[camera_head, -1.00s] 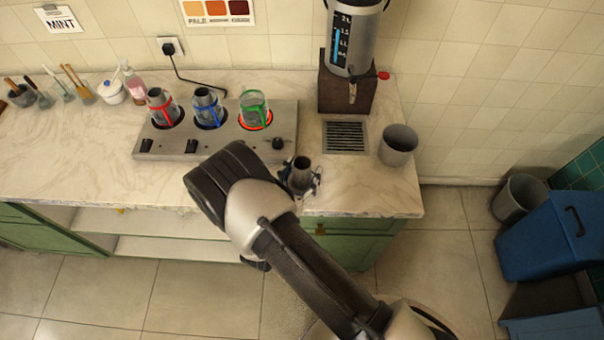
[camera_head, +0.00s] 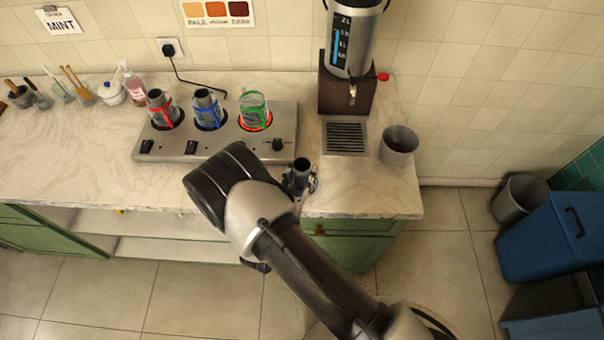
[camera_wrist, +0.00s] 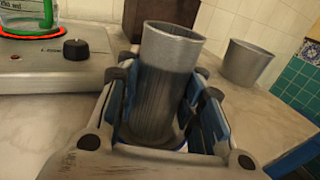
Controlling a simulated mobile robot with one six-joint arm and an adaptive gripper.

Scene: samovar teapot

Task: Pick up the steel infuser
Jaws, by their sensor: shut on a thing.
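The steel infuser (camera_wrist: 163,85) is a grey metal cylinder with an open top. In the wrist view it stands between the two blue-padded fingers of my gripper (camera_wrist: 170,110), which are shut on it from both sides. In the head view the infuser (camera_head: 301,166) shows at the counter's front edge, right of the burner plate, with my gripper (camera_head: 300,182) around it. Its lower end is hidden by the gripper, so I cannot tell whether it touches the counter. It looks nearly upright.
The burner plate (camera_head: 190,148) holds three glass vessels with red, blue and green bands; the green one's ring glows red. A grey cup (camera_head: 398,146) stands to the right beside a drip grate (camera_head: 345,137) and the water urn (camera_head: 352,45). A blue bin (camera_head: 550,238) is on the floor.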

